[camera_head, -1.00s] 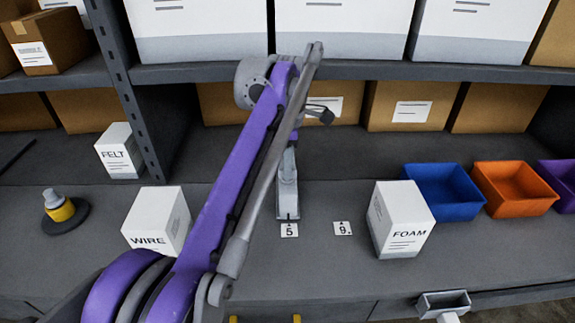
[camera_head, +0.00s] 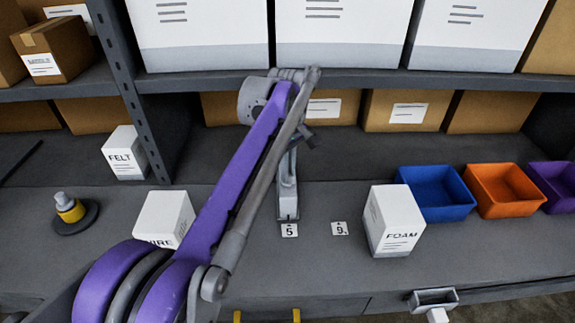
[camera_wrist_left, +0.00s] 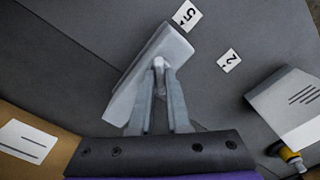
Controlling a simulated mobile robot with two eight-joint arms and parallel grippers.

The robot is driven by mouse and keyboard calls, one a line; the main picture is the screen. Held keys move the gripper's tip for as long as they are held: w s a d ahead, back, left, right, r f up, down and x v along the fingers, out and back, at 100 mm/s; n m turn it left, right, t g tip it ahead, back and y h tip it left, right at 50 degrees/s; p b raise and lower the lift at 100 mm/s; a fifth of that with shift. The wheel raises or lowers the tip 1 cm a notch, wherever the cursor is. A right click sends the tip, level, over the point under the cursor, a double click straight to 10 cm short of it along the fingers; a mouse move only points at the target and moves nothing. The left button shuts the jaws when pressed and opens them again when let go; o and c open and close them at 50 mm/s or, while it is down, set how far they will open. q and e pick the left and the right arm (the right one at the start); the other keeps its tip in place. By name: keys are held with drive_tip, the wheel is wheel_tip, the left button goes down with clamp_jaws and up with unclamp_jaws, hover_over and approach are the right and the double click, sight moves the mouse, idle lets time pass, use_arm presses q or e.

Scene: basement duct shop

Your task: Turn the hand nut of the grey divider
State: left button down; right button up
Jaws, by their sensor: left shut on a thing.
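The grey divider (camera_head: 288,200) stands on the bench behind a card marked 5 (camera_head: 289,230). In the left wrist view it is a long pale grey block (camera_wrist_left: 135,85). My left gripper (camera_head: 291,158) is over the divider in the head view, partly hidden by its own arm. In the left wrist view, the fingertips of my left gripper (camera_wrist_left: 160,68) are together on a small pale knob, the hand nut (camera_wrist_left: 158,62), at the divider's side. The fingers hide most of the nut, so its turn angle cannot be told. My right gripper is not in view.
White boxes marked FOAM (camera_head: 393,222), WIRE (camera_head: 165,216) and FELT (camera_head: 124,153) stand around. Blue (camera_head: 437,210), orange (camera_head: 500,206) and purple bins are at right. A yellow-banded piece (camera_head: 70,209) sits at left. A shelf (camera_head: 350,80) overhangs the back.

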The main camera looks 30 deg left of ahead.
use_arm(q)
drive_tip(key=m+p, duration=0.1)
drive_tip(key=m, duration=0.3)
drive_tip(key=shift+r+m, duration=0.15)
drive_tip(key=shift+m, duration=0.15)
drive_tip(key=m+p, duration=0.1)
drive_tip(key=m, duration=0.3)
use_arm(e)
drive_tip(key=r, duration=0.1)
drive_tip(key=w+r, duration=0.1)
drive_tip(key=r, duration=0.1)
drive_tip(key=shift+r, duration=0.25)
use_arm(q)
drive_tip(key=shift+p, duration=0.3)
drive_tip(key=c, duration=0.9)
unclamp_jaws()
wheel_tip(320, 180, up, 11)
drive_tip(key=shift+f+p, duration=0.2)
drive_tip(key=shift+p, duration=0.35)
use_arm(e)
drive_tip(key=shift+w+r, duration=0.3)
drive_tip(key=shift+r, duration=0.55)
